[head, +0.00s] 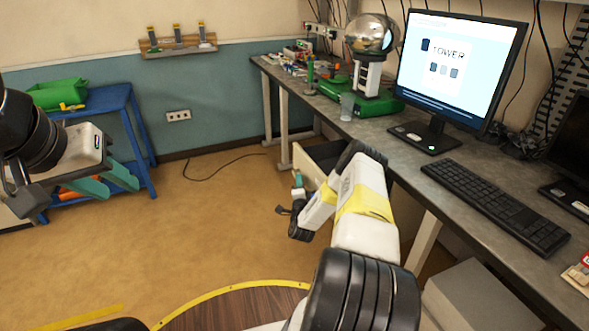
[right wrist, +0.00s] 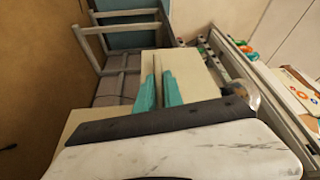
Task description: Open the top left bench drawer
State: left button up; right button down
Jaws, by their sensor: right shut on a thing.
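The bench drawer (head: 311,166) under the far left part of the bench stands pulled out, with its pale front away from the bench and its dark inside showing. My right gripper (head: 297,181) is at that front; my own arm hides part of the drawer. In the right wrist view, the teal fingers (right wrist: 159,90) are shut on a thin grey handle (right wrist: 158,66) against the pale drawer front (right wrist: 188,72). My left gripper (head: 106,181) is at the left of the head view, its teal fingers apart and empty, well away from the bench.
The bench top (head: 405,150) carries a monitor (head: 460,65), a keyboard (head: 495,205), a clear cup (head: 346,107) and a silver globe device (head: 370,35). Open floor (head: 215,235) lies between.

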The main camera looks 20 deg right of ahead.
jog(key=a, duration=0.8)
jog(key=shift+s, duration=0.35)
jog(key=shift+a+f, duration=0.1)
jog(key=c, duration=1.5)
grip_release()
jog(key=v, duration=0.7)
jog(key=shift+s, duration=0.4)
jog(key=shift+s+a, duration=0.1)
